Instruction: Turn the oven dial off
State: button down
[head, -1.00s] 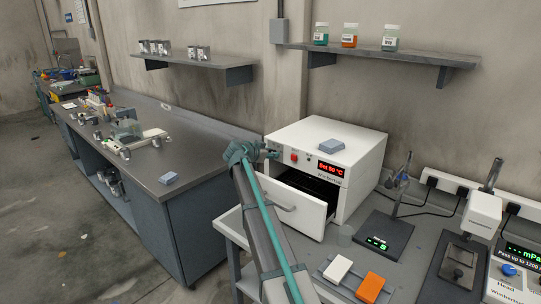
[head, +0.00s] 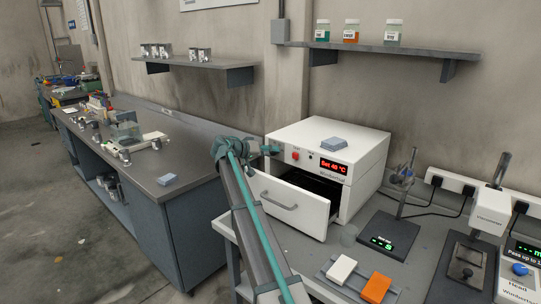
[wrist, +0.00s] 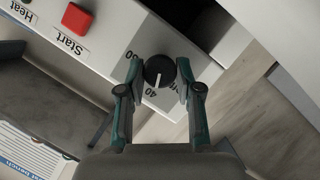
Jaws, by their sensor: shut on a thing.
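The oven is a white box (head: 350,143) on the grey bench at the centre right. Its red display (head: 334,166) reads "Set 40 °C". The black oven dial (wrist: 158,71) is at the corner of the panel in the wrist view, its white pointer line directed toward the printed "40". My gripper (head: 270,150) is at the oven's front left in the head view, where it hides the dial. In the wrist view its two teal-and-black fingers are closed on opposite sides of the dial.
The red Start button (wrist: 77,19) sits near the dial. The oven's drawer-like door (head: 291,205) stands pulled open below my gripper. A small blue-grey block (head: 333,143) lies on the oven.

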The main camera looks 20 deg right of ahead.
jog(key=n+h, duration=0.1)
jog(key=n, duration=0.1)
jog(key=n+g+h, duration=0.1)
jog(key=n, duration=0.2)
jog(key=n+h, duration=0.1)
jog(key=n, duration=0.2)
jog(key=shift+w+a+f+g+h, duration=0.1)
jog(key=shift+w+f+g+h, duration=0.05)
jog(key=shift+f+g+h, duration=0.2)
jog(key=shift+n, duration=0.3)
jog(key=c, duration=0.8)
grip_release()
